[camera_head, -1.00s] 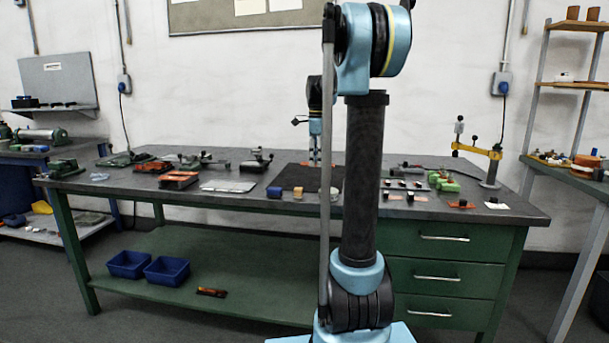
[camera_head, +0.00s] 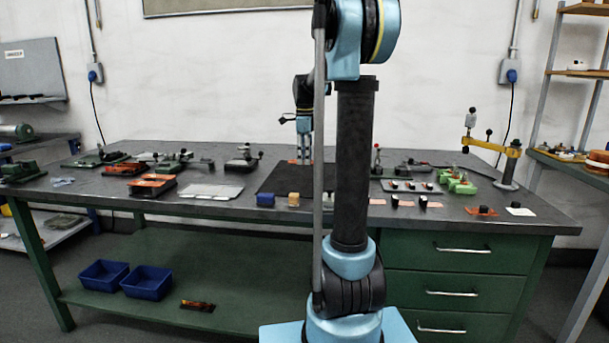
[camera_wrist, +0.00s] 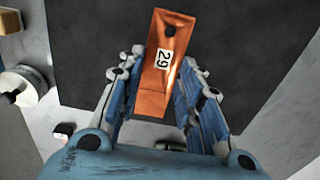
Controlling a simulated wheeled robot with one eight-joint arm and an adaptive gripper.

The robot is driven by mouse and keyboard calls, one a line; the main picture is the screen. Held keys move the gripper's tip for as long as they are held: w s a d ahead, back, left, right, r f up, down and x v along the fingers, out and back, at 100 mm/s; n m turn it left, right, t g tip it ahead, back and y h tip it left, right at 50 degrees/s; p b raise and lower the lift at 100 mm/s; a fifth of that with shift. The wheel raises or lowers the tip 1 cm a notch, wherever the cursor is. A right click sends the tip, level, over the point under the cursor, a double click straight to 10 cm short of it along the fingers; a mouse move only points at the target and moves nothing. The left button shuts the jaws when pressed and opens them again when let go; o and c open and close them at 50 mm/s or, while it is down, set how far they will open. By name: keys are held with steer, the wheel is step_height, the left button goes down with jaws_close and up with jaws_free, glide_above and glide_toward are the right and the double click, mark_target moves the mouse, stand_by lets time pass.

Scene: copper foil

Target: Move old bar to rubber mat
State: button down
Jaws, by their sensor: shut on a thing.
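An orange copper-coloured bar (camera_wrist: 158,88) with a white "29" label and a dark round spot is between the blue fingers of my gripper (camera_wrist: 154,103) in the wrist view. My gripper is shut on it. The dark rubber mat (camera_wrist: 100,45) shows behind the bar. In the head view, my gripper (camera_head: 303,152) is over the back part of the mat (camera_head: 280,181), with a bit of orange at its tips. My arm hides the mat's right part. The gap between bar and mat is hard to judge.
A blue block (camera_head: 265,200) and a tan block (camera_head: 293,200) stand at the mat's front edge. A pale plate (camera_head: 211,191) lies to the left. Green blocks (camera_head: 457,185) and a yellow-armed stand (camera_head: 509,165) are at the right.

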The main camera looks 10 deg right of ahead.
mark_target(305, 178)
steer(key=shift+f, duration=3.15)
steer(key=c, duration=1.1)
jaws_free()
steer(key=shift+f, duration=0.1)
step_height(305, 178, up, 12)
steer(key=shift+r, duration=0.1)
